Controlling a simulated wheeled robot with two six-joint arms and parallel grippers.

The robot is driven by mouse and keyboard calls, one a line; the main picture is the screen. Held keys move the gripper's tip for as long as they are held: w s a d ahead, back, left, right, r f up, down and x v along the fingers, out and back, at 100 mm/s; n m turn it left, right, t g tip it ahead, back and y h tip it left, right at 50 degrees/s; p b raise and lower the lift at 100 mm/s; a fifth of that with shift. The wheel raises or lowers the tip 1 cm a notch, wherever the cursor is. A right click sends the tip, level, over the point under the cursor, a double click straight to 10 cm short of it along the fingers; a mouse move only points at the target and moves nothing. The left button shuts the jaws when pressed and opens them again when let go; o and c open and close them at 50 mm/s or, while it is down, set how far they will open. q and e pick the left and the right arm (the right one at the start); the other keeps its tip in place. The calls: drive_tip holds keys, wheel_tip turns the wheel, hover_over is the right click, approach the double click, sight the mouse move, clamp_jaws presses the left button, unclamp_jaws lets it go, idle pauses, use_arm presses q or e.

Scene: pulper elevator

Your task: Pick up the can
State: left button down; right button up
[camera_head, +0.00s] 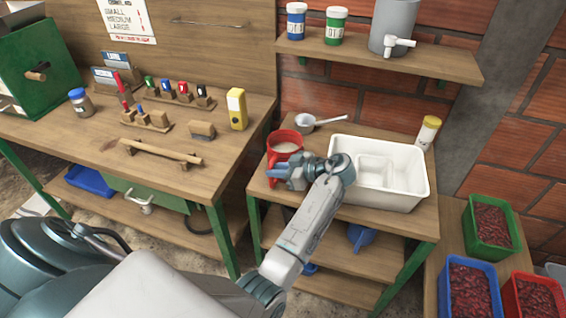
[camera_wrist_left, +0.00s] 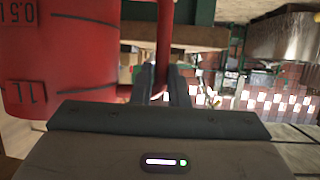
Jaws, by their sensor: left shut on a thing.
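The can is a red measuring jug (camera_head: 284,137) with a pale inside, upright over the left part of the small wooden table. In the left wrist view the red jug (camera_wrist_left: 70,50) fills the upper left, with dark volume marks on its side. My left gripper (camera_head: 276,172) is at the jug's near side. In the left wrist view its two fingers (camera_wrist_left: 164,84) are closed around the red upright handle. I cannot tell whether the jug's base touches the table; the gripper partly hides its lower part. My right gripper is not in view.
A white basin (camera_head: 410,190) stands right of the jug. A small metal pan (camera_head: 306,123) lies behind it. A white bottle with yellow cap (camera_head: 428,132) stands at the back right. The workbench (camera_head: 60,142) with tools is at left. A shelf (camera_head: 430,65) hangs above.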

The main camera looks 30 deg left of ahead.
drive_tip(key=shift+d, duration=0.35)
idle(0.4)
use_arm(q)
drive_tip(key=shift+r, duration=0.1)
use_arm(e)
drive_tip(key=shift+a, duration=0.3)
